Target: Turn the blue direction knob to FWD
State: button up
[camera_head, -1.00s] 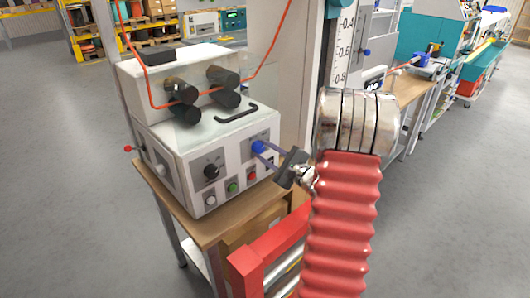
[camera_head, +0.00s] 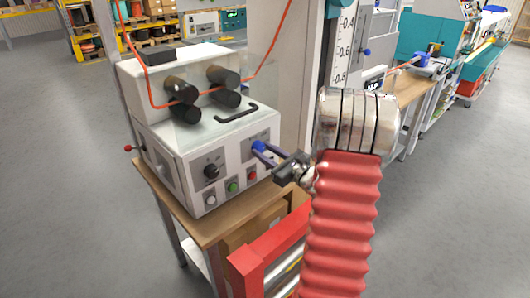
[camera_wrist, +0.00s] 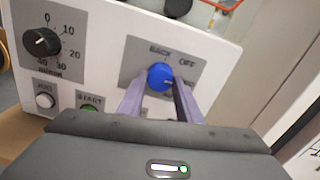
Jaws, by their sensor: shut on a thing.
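The blue direction knob (camera_head: 258,146) is on the front panel of the white machine (camera_head: 222,124). In the wrist view the knob (camera_wrist: 160,77) sits on a grey plate with BACK at upper left and OFF at upper right. The FWD label is not readable, and I cannot tell which mark the knob points to. My gripper (camera_head: 262,151) reaches the knob from the right. In the wrist view its two fingers (camera_wrist: 160,86) are closed on the knob, one on each side.
A black dial (camera_wrist: 42,42) with numbers sits left of the knob. A white button (camera_wrist: 45,100) and a green START button (camera_wrist: 89,109) are below. The machine stands on a wooden-topped bench (camera_head: 207,234). An orange cable (camera_head: 153,92) runs between black rollers above.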

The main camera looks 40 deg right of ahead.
jog(key=shift+a+f+m, duration=0.1)
jog(key=shift+f+m, duration=0.05)
jog(key=shift+m, duration=0.75)
jog(key=o, duration=1)
jog(key=shift+o, duration=0.2)
jog(key=s, duration=1.3)
jog(key=shift+s+d, duration=0.25)
jog(key=shift+s, duration=0.15)
